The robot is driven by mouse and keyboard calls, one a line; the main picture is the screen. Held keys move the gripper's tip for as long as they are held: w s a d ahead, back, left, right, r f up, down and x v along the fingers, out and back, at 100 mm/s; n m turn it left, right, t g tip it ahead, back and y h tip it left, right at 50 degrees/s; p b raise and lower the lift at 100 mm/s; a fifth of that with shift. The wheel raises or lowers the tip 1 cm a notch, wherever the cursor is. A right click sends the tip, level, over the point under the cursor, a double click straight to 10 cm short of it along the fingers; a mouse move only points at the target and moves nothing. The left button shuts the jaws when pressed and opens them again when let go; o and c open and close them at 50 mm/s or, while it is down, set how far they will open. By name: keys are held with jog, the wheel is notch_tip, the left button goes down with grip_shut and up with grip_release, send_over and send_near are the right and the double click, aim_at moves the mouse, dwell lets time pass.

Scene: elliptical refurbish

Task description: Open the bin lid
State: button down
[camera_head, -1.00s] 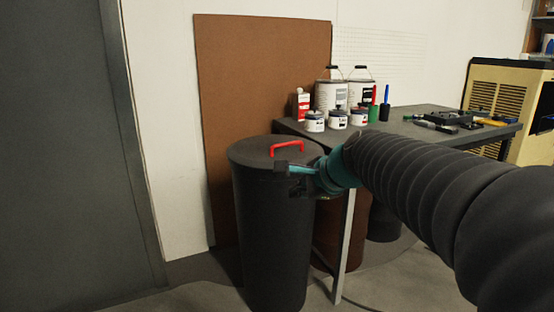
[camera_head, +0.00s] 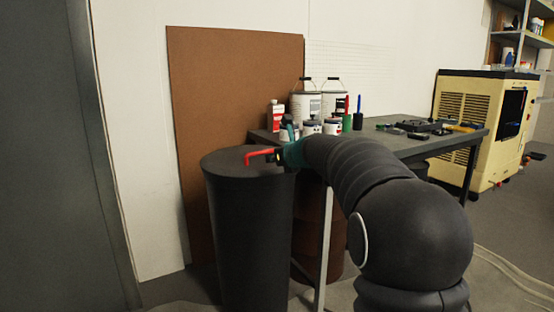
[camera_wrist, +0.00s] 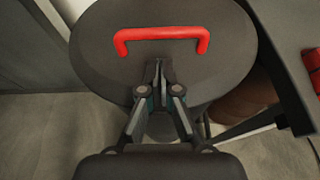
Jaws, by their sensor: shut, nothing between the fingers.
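The dark grey bin (camera_head: 248,240) stands upright on the floor. Its round lid (camera_head: 225,165) sits flat on top, with no gap seen at the rim. The red handle (camera_head: 258,154) is a low bar on the lid; it also shows in the wrist view (camera_wrist: 160,34). In the wrist view my gripper (camera_wrist: 158,64) is shut and empty, over the lid on the near side of the handle. Its fingertips are a little short of the red bar. In the head view my gripper (camera_head: 280,155) overlaps the handle's right part and hides it.
A grey table (camera_head: 400,148) with paint cans (camera_head: 306,104), jars and tools stands right of the bin. A brown board (camera_head: 235,90) leans on the wall behind. A brown barrel (camera_head: 335,240) is under the table. Red items (camera_wrist: 312,70) show at right in the wrist view.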

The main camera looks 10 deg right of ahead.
aim_at(266, 166)
jog(key=shift+x, duration=2.05)
